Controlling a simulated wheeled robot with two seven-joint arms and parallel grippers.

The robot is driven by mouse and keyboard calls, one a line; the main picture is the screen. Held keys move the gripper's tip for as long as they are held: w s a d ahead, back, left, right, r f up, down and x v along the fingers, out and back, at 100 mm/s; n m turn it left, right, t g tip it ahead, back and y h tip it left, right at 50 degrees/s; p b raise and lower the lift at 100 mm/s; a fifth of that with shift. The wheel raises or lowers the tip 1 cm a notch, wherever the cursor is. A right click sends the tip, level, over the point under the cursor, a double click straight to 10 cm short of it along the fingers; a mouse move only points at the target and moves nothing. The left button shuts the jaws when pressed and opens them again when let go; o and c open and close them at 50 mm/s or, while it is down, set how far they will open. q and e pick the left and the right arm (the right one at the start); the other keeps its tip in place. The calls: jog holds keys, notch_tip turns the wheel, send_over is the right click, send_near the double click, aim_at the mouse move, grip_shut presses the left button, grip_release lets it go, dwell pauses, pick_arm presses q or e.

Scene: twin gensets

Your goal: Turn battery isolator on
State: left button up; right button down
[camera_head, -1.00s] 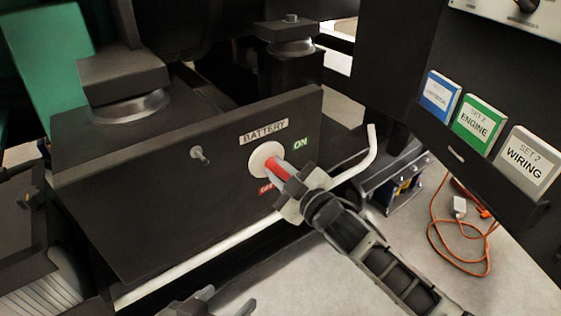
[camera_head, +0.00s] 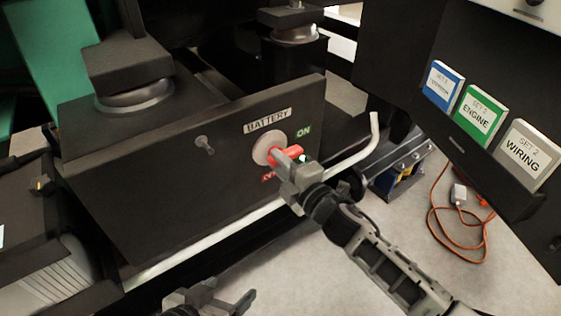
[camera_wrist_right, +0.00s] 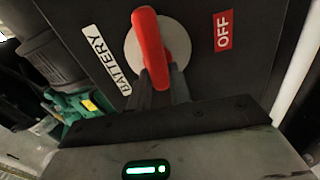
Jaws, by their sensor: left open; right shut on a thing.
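The battery isolator has a round white base (camera_head: 267,148) and a red handle (camera_head: 293,151) on a dark panel (camera_head: 165,175). A white BATTERY label (camera_head: 267,121) is above it, a green ON label (camera_head: 303,131) to its upper right and a partly hidden red OFF label (camera_head: 268,178) below. My right gripper (camera_head: 283,168) is shut on the red handle, which also shows between the fingers in the right wrist view (camera_wrist_right: 150,45). The OFF label (camera_wrist_right: 223,30) is to its right there; ON is not visible there. My left gripper (camera_head: 228,300) is open and empty at the bottom edge.
A metal stud (camera_head: 204,144) sticks out left of the isolator. Blue, green (camera_head: 479,112) and grey label cards stand at right. An orange cable (camera_head: 436,225) lies on the floor.

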jog(key=shift+f+n, duration=0.1)
jog(key=shift+n, duration=0.4)
jog(key=c, duration=1.3)
grip_release()
jog(key=shift+s, duration=0.1)
jog(key=p+v, duration=0.1)
jog(key=v, duration=1.5)
jog(key=shift+p, duration=0.35)
